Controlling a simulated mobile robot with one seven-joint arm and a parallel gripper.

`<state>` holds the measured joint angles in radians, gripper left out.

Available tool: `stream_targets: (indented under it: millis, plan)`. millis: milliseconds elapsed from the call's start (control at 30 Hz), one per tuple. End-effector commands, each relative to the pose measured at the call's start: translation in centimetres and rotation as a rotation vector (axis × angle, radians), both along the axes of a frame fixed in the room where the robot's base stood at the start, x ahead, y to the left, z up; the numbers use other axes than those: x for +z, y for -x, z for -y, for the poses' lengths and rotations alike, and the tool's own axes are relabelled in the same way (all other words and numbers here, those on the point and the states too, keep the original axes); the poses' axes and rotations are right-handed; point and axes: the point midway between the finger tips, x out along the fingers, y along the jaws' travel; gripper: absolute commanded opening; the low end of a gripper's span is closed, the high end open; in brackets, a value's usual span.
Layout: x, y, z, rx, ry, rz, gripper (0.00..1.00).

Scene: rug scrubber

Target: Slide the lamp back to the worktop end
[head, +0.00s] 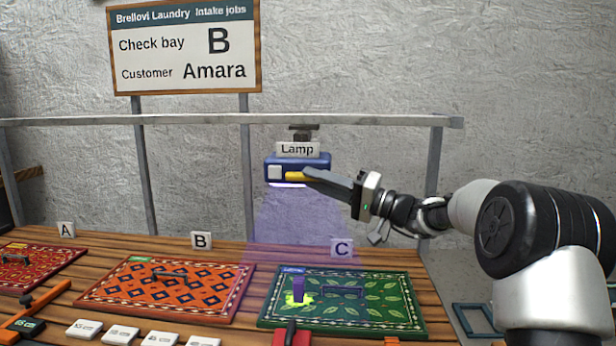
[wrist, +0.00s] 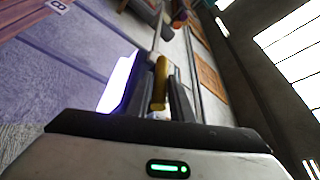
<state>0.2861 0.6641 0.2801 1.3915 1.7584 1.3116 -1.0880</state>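The lamp (head: 272,172) is a blue box with a yellow handle (head: 295,177), hung under a grey rail (head: 228,119) below a white "Lamp" label. It casts a purple beam down toward the worktop (head: 250,247), around the left part of bay C. My gripper (head: 309,174) reaches in from the right at the handle. In the wrist view the yellow handle (wrist: 159,85) lies between my two dark fingers, which appear closed on it. The lamp's lit underside (wrist: 117,84) glows on the left there.
Red rug A (head: 50,262), orange rug B (head: 222,284) and green rug C (head: 385,309) lie on the worktop. A purple block (head: 298,287) stands by a glowing yellow-green patch on rug C. Rail posts and a sign reading "Check bay B, Amara" (head: 185,48) stand behind. White tiles line the front.

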Motion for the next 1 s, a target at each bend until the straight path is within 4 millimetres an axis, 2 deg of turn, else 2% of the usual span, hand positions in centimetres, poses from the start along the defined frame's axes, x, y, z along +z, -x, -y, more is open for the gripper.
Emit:
stream_targets:
  millis: [200, 533, 667, 1000]
  plan:
    - [0.5, -0.8, -1.9, 0.0, 0.0, 0.001, 0.2]
    - [0.5, -0.9, -2.2, -0.001, -0.001, 0.0, 0.2]
    - [0.5, -0.9, -2.2, 0.0, 0.0, 0.0, 0.0]
    - [0.5, -0.9, -1.6, -0.001, 0.0, 0.001, 0.0]
